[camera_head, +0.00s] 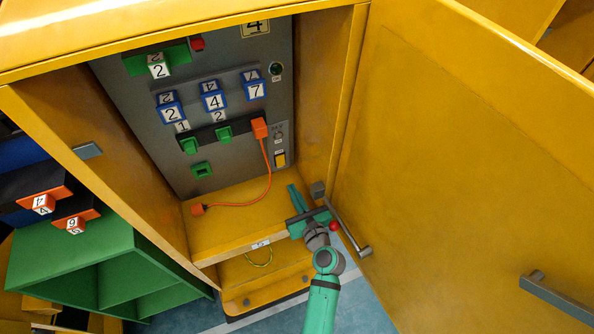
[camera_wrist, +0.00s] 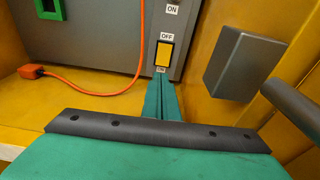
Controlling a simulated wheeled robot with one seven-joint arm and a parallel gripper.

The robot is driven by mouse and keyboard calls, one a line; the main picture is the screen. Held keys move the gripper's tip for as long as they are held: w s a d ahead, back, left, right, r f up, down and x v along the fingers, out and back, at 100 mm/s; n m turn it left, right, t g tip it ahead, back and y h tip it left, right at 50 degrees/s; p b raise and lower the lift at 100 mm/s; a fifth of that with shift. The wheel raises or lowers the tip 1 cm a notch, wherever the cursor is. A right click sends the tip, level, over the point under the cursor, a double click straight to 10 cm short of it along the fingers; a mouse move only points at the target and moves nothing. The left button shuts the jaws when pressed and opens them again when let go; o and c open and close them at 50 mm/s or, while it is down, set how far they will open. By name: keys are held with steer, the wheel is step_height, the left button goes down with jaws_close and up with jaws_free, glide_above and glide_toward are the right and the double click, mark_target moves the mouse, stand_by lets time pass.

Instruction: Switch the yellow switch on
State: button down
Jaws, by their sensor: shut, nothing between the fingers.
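The yellow switch (camera_head: 281,159) sits low on the right side of the grey panel inside the open yellow cabinet. In the wrist view the yellow switch (camera_wrist: 164,56) has an OFF label above it and another label at its lower edge. My gripper (camera_head: 293,188) is teal, with its fingers together and empty, pointing at the panel just below the switch. In the wrist view the fingertips of my gripper (camera_wrist: 161,78) are at the switch's lower edge; I cannot tell whether they touch it.
An orange cable (camera_head: 267,185) runs from an orange plug (camera_head: 260,128) down to the cabinet floor. The open cabinet door (camera_head: 450,150) stands to the right of my arm. A dark grey block (camera_wrist: 237,63) is close on the right. Numbered cubes (camera_head: 212,102) sit on the panel above.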

mark_target(281, 165)
steer(key=shift+d, duration=0.25)
steer(key=shift+w+a, duration=0.1)
steer(key=shift+a, duration=0.05)
steer(key=x, duration=0.9)
steer(key=shift+w+a, duration=0.1)
steer(key=shift+w, duration=0.3)
steer(key=shift+w+f, duration=0.1)
